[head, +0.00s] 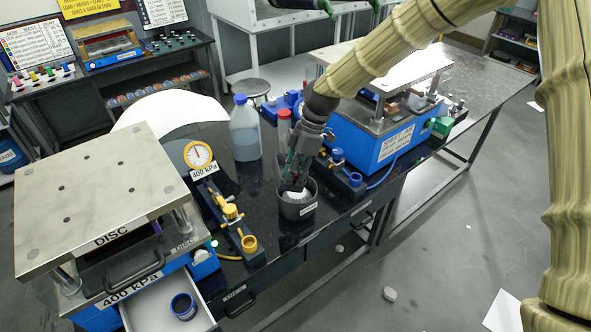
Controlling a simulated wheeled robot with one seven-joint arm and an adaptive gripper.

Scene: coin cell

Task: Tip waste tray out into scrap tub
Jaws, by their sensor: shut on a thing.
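A dark grey round tub (296,212) with a small white label stands on the black bench top near its front edge. The label is too small to read surely. Pale, whitish material (296,195) shows inside its mouth. My gripper (293,184) points down at the tub's mouth, its fingertips at or just inside the rim. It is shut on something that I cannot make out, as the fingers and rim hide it. I cannot tell which object is the waste tray.
A clear bottle with a blue cap (245,130) and a red-capped bottle (284,125) stand close behind. A gauge (198,154) and yellow fittings (232,212) are to the left. An open white drawer (150,315) holds a blue ring (183,306). A blue press (360,140) stands right.

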